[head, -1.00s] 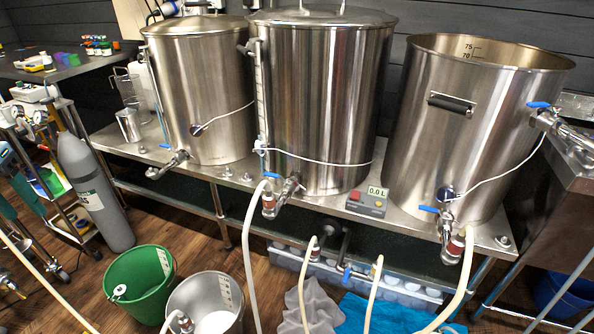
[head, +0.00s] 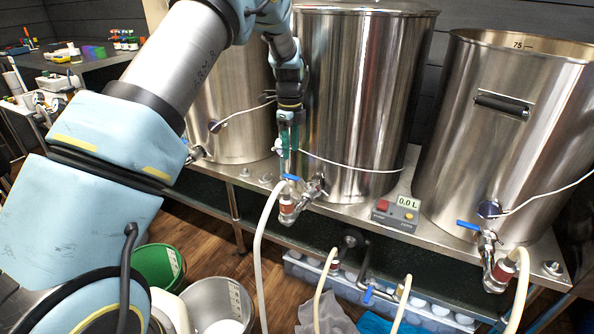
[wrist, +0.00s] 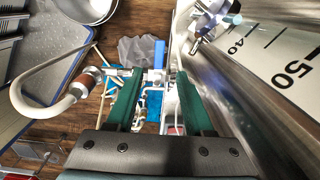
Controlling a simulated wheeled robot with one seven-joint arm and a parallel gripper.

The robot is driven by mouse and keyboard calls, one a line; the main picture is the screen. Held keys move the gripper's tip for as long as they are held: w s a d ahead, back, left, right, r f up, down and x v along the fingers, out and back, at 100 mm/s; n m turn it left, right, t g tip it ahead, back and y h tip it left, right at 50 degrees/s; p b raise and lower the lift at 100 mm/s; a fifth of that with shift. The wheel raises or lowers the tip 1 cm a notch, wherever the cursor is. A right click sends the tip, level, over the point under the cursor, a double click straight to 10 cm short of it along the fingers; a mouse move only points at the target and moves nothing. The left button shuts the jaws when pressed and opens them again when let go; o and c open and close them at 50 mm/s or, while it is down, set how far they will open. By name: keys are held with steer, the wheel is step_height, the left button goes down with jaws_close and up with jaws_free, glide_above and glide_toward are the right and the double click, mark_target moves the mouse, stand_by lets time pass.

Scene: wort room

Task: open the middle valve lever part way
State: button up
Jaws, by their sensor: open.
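The middle valve (head: 305,192) sits low on the front of the middle steel kettle (head: 350,110). Its blue lever (head: 291,177) shows just below my gripper (head: 289,147) in the head view. My gripper has green fingers, points down and is open and empty. In the wrist view the blue lever (wrist: 159,54) stands beyond and between the two parted fingertips of my gripper (wrist: 159,76). I cannot tell whether either finger touches it. A hose (wrist: 45,108) runs from the valve's reddish fitting at the left of the wrist view.
The display box (head: 396,213) on the bench reads 0.0 L. The right kettle (head: 510,130) has its own blue lever (head: 468,225). A white cable (head: 345,164) crosses the middle kettle close to my gripper. A green bucket (head: 157,262) and a metal bucket (head: 215,300) stand below.

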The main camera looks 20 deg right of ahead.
mark_target(290, 176)
step_height(290, 176, down, 8)
steer(key=shift+a+f+p, duration=0.15)
steer(key=shift+f+p, duration=0.1)
steer(key=shift+p, duration=0.15)
steer(key=shift+c, duration=0.4)
jaws_close()
stand_by(0.9)
